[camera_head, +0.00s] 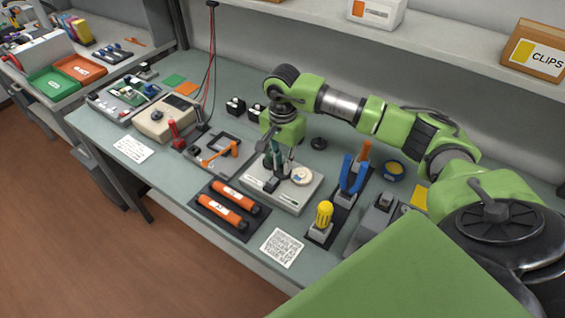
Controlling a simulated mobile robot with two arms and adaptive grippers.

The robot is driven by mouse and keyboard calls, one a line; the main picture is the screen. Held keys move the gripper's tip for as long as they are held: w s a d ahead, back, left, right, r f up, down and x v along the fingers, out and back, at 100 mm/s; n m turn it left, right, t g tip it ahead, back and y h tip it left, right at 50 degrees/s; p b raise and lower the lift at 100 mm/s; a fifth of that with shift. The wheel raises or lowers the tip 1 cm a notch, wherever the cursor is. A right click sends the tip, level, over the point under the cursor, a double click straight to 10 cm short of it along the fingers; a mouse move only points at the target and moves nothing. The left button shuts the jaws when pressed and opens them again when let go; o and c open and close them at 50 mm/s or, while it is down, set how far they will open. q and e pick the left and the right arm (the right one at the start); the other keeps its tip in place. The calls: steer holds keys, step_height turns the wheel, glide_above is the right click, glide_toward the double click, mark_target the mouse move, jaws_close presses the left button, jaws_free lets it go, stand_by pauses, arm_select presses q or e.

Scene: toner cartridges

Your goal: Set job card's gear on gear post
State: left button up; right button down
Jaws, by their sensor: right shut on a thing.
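My right gripper (274,181) points down over the left part of a pale grey block (297,204). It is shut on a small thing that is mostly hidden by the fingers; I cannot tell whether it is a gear. A round cream disc (303,175) sits on the block just right of the gripper. The gear post is not clear to see; the fingers may cover it. A white printed card (283,247) lies at the front edge of the bench, and another card (133,149) lies at the left; their print is too small to read. My left gripper is not in view.
Two orange cartridges (226,204) lie on a dark mat left of the block. A yellow-handled tool (324,214) and blue pliers (352,175) stand to the right. A grey tray (210,161) with an orange piece is at left. A black round part (319,143) lies behind.

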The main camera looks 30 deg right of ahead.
steer(key=shift+f, duration=0.1)
stand_by(0.7)
steer(key=c, duration=2)
jaws_free()
steer(key=shift+o, duration=0.2)
steer(key=shift+s, duration=0.1)
steer(key=shift+r, duration=0.6)
step_height(320, 180, up, 11)
steer(key=shift+s+f, duration=0.1)
steer(key=shift+f, duration=0.05)
